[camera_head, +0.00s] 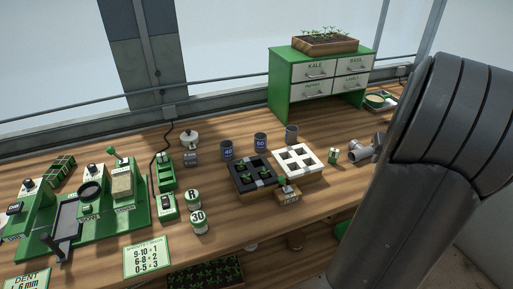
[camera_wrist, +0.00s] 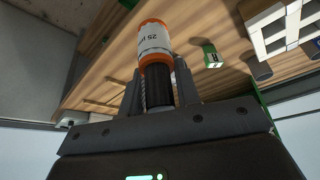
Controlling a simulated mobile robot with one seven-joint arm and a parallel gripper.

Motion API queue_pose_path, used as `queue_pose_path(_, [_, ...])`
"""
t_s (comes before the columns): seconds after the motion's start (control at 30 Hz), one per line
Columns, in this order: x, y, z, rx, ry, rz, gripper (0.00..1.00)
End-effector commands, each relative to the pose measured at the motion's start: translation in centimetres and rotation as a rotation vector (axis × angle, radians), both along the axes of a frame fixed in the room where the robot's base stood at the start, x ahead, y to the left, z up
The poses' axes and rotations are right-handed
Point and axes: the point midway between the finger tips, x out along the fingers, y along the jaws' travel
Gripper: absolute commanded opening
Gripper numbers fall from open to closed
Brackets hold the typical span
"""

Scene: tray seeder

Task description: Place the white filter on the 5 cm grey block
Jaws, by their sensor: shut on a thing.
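My gripper (camera_wrist: 159,84) is shut on the dark lower part of an orange-ended canister (camera_wrist: 153,40) with a white label reading "25", in the wrist view. In the head view my arm covers most of the area around the gripper. No grey block marked 5 cm is readable. Dark grey cylinders marked 40 (camera_head: 227,151) and 60 (camera_head: 260,143) stand mid-bench, and a third grey cylinder (camera_head: 291,134) stands right of them without a readable mark.
A white four-cell tray (camera_head: 316,166) and a black tray (camera_head: 238,178) with seedlings lie mid-bench. A green drawer cabinet (camera_head: 280,90) stands behind. Green seeder equipment (camera_head: 133,212) fills the left.

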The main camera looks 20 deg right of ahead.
Motion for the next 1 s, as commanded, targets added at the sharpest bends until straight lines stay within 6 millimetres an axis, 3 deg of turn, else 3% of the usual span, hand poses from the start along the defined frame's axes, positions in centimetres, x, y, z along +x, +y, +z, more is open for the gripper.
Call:
queue_pose_path(0.17, [4.8,2.0,0.5,0.0,-0.002,0.104,0.08])
queue_pose_path(0.47, [16.0,9.3,1.8,0.003,-0.005,0.365,0.08])
queue_pose_path(0.77, [25.6,19.6,3.0,0.003,-0.005,0.626,0.08])
queue_pose_path(1.0, [31.4,29.6,3.9,0.001,-0.005,0.829,0.08])
